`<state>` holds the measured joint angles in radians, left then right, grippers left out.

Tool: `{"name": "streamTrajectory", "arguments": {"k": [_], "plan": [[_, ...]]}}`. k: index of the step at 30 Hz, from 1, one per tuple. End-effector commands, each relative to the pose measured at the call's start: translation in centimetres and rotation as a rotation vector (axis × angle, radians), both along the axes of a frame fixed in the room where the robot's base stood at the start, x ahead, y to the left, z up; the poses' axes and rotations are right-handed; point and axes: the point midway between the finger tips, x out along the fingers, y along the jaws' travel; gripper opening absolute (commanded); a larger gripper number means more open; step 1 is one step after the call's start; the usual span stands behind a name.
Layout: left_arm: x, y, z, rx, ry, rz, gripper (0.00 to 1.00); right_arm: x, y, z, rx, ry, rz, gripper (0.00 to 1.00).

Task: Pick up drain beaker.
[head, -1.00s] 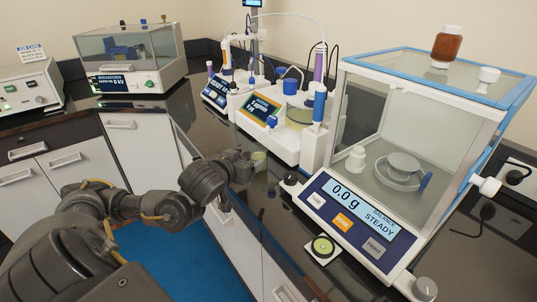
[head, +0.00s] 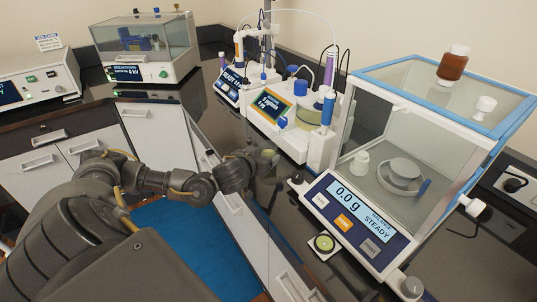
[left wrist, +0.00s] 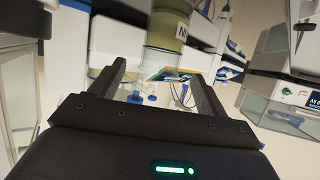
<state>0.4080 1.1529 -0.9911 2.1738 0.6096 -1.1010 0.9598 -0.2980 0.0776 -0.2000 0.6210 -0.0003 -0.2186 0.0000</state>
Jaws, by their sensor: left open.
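A pale green container (head: 271,155), which looks like the drain beaker, stands on the dark bench in the head view, partly hidden by my left gripper. My left gripper (head: 264,161) is right at its near side, low over the bench's front edge. In the left wrist view my two dark fingers (left wrist: 158,85) are spread apart with nothing held between them. A green cylinder with a white label (left wrist: 163,40), likely the same beaker, shows beyond the fingertips. Whether the fingers reach around it I cannot tell. My right gripper is not in view.
White instruments with blue caps (head: 290,125) stand just behind the gripper. The glass-cased balance (head: 352,218) stands to the right, with a small green-topped disc (head: 324,243) in front. A clear-lidded tester (head: 150,60) is at the back left.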

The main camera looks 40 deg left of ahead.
Motion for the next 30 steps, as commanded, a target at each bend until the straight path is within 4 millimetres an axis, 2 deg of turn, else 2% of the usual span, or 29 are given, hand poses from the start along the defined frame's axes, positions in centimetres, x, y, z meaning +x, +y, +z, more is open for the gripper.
{"name": "streamTrajectory", "arguments": {"k": [5, 9, 13, 22, 30], "plan": [[1.2, 0.5, -0.1, 0.003, -0.001, 0.002, 0.76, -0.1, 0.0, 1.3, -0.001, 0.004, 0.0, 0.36], [2.9, 1.0, -0.9, 0.002, -0.001, 0.001, 0.76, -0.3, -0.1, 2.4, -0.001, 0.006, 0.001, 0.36], [4.1, 1.4, -1.7, 0.001, -0.002, 0.002, 0.76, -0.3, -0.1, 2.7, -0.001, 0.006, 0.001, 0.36], [4.5, 1.5, -2.1, 0.0, 0.0, -0.001, 0.76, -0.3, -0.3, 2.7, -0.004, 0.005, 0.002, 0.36], [4.5, 1.5, -2.1, 0.0, 0.0, 0.0, 0.42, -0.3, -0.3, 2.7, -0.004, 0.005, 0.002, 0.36]]}}
